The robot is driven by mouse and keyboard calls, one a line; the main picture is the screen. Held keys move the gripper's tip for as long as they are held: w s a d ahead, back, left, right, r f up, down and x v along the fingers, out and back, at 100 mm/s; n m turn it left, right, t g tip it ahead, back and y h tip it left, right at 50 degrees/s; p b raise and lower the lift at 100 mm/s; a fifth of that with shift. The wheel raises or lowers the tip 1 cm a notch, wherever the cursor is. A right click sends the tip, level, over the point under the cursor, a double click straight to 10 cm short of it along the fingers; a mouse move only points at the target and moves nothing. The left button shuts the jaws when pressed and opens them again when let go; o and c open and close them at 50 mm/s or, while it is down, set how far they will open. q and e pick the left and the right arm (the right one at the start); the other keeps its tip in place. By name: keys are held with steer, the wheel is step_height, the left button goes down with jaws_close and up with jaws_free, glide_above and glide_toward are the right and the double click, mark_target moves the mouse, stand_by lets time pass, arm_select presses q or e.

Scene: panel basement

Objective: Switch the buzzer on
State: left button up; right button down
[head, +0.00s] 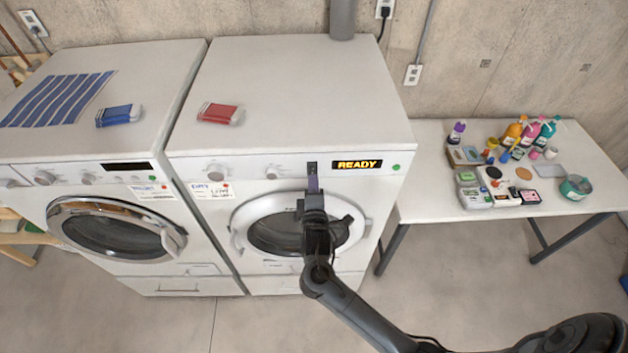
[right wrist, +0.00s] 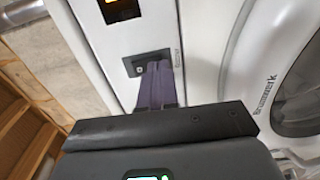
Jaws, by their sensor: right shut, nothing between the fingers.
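A small dark switch plate (head: 311,167) sits on the front panel of the right-hand machine (head: 290,90), left of its lit READY display (head: 357,164). The plate also shows in the right wrist view (right wrist: 138,65), with tiny lettering beside it that I cannot read. My right gripper (head: 313,184) is shut and empty, its purple-grey fingers at the lower edge of the plate. In the right wrist view the fingertips (right wrist: 158,68) overlap part of the plate. I cannot tell whether they touch it, and the switch's position is unclear. My left gripper is not in view.
A second machine (head: 105,180) stands close on the left, with a blue brush-like item (head: 119,115) on top. A red one (head: 220,113) lies on the right machine. The round door (head: 240,222) is below my gripper. A cluttered white table (head: 425,190) stands at right.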

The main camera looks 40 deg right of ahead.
steer(key=f+b+v, duration=0.1)
steer(key=f+v, duration=0.1)
steer(key=v, duration=1.1)
steer(key=shift+f, duration=0.25)
